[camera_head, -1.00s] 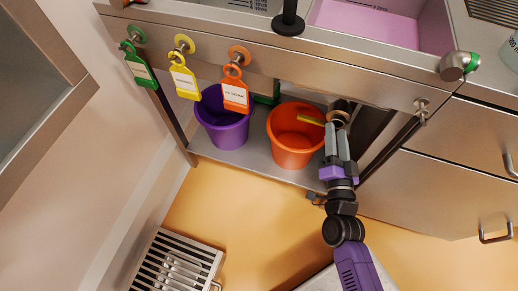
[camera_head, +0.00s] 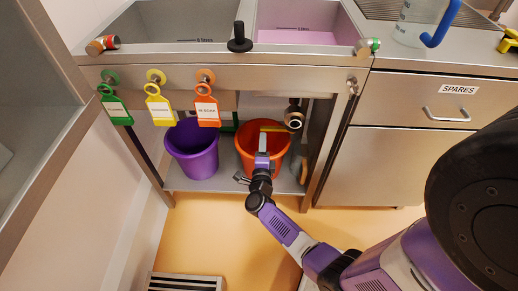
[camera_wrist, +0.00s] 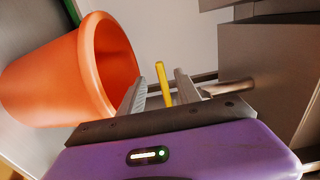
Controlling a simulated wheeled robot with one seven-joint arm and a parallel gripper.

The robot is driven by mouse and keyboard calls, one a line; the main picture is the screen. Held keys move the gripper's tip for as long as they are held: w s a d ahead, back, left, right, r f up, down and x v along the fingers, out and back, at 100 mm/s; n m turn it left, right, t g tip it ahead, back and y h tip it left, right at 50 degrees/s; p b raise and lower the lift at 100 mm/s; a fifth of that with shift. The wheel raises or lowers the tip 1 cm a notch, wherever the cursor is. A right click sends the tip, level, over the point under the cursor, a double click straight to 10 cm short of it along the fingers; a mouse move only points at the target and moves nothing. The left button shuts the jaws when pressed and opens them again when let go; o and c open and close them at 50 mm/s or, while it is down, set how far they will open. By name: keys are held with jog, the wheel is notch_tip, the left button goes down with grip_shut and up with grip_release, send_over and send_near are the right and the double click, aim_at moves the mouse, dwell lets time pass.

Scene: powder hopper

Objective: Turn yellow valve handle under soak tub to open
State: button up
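The yellow valve handle (camera_head: 272,128) is a thin bar under the sink unit, above the orange bucket (camera_head: 249,158) and left of a dark-ringed drain pipe end (camera_head: 294,117). The soak tub is probably the pink basin (camera_head: 300,37) above. My gripper (camera_head: 262,143) reaches up in front of the orange bucket, just below the handle. In the wrist view my gripper (camera_wrist: 160,82) is open, with the yellow handle (camera_wrist: 163,84) showing between its two fingers and a visible gap on each side. I cannot tell how deep the handle sits between them.
A purple bucket (camera_head: 192,150) stands left on the lower shelf (camera_head: 210,186). Green (camera_head: 116,108), yellow (camera_head: 160,108) and orange (camera_head: 207,110) tags hang from the front panel. Steel drawers (camera_head: 440,100) are at right. A floor grate (camera_head: 185,282) lies at lower left.

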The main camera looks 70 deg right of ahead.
aim_at(264, 131)
jog(key=shift+b+x, duration=1.3)
jog(key=shift+x, duration=2.65)
jog(key=shift+s, duration=0.1)
grip_shut()
